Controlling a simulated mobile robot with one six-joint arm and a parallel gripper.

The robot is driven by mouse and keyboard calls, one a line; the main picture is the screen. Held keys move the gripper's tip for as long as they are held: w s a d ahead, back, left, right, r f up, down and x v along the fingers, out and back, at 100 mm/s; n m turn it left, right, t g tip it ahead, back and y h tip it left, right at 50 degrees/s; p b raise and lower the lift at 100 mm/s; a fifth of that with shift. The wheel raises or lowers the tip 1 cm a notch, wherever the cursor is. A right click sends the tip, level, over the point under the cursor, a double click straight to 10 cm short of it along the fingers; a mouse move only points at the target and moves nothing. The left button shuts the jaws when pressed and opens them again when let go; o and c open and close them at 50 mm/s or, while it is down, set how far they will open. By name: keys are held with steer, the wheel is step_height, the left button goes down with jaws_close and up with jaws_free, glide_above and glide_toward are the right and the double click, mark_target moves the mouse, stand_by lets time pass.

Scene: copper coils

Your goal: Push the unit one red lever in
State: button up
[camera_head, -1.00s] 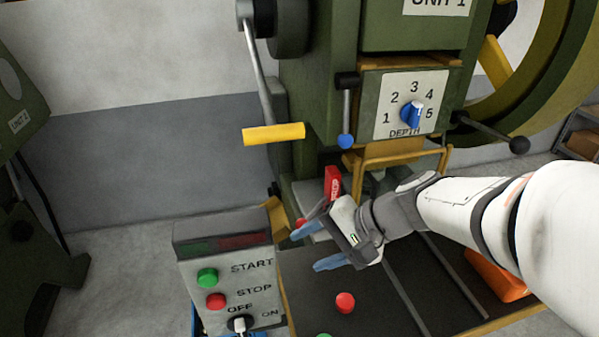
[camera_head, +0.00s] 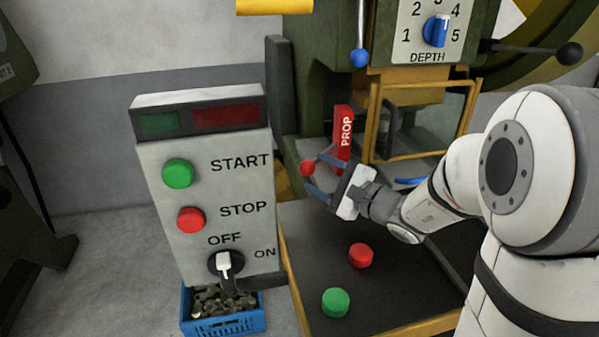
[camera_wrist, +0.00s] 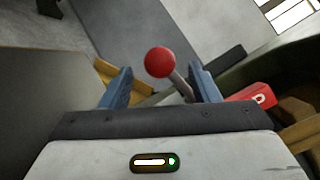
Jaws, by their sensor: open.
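The red lever is a red ball knob on a thin grey rod. In the head view the knob (camera_head: 308,168) sits at the machine's lower front, left of the red PROP bar. In the wrist view the knob (camera_wrist: 160,62) lies between and beyond my two blue fingertips, with its rod running down toward the right finger. My gripper (camera_head: 322,173) is open, its fingers on either side of the knob in the head view. It also shows in the wrist view (camera_wrist: 160,86). I cannot tell whether a finger touches the rod.
The red PROP bar (camera_head: 343,138) stands close behind my gripper. A control box (camera_head: 205,225) with START, STOP and an OFF/ON switch is at left, above a blue crate (camera_head: 222,322). The dark table (camera_head: 310,240) carries red (camera_head: 360,255) and green (camera_head: 336,302) buttons.

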mark_target(301, 166)
steer(key=b+x, duration=0.1)
steer(key=x, duration=0.5)
steer(key=shift+s, duration=0.1)
steer(key=shift+c, duration=0.3)
jaws_close()
